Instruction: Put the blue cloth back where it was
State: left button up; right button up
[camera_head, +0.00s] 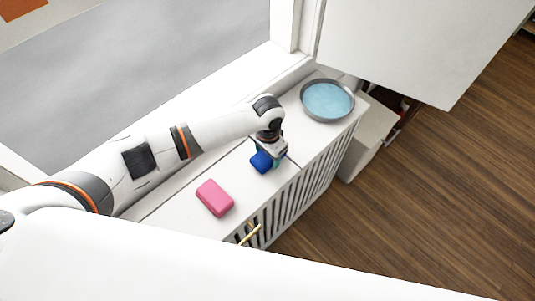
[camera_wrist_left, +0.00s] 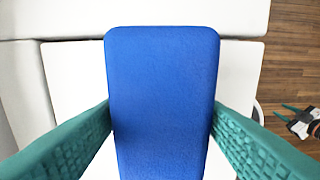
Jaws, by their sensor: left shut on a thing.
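The blue cloth (camera_head: 261,162) is a folded, block-like pad. My left gripper (camera_head: 272,154) is shut on it over the white radiator cover's top (camera_head: 180,207). In the left wrist view the blue cloth (camera_wrist_left: 162,100) fills the middle between the two green fingers (camera_wrist_left: 162,125). I cannot tell whether its underside touches the surface. A small black, white and green thing at the right edge of the left wrist view looks like my right gripper (camera_wrist_left: 300,122); it is too small to tell its jaw state.
A pink block (camera_head: 214,198) lies on the cover, nearer me. A round grey pan with blue inside (camera_head: 327,100) stands at the far end. A thin beige stick (camera_head: 249,235) shows by the slatted front. The window is on the left; wooden floor (camera_head: 430,190) lies right.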

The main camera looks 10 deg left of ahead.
pick_arm(q)
jog(key=shift+f, duration=0.25)
jog(key=shift+f, duration=0.15)
jog(key=o, duration=0.9)
jog(key=shift+o, duration=0.2)
notch_tip(320, 180, up, 12)
dwell(0.3)
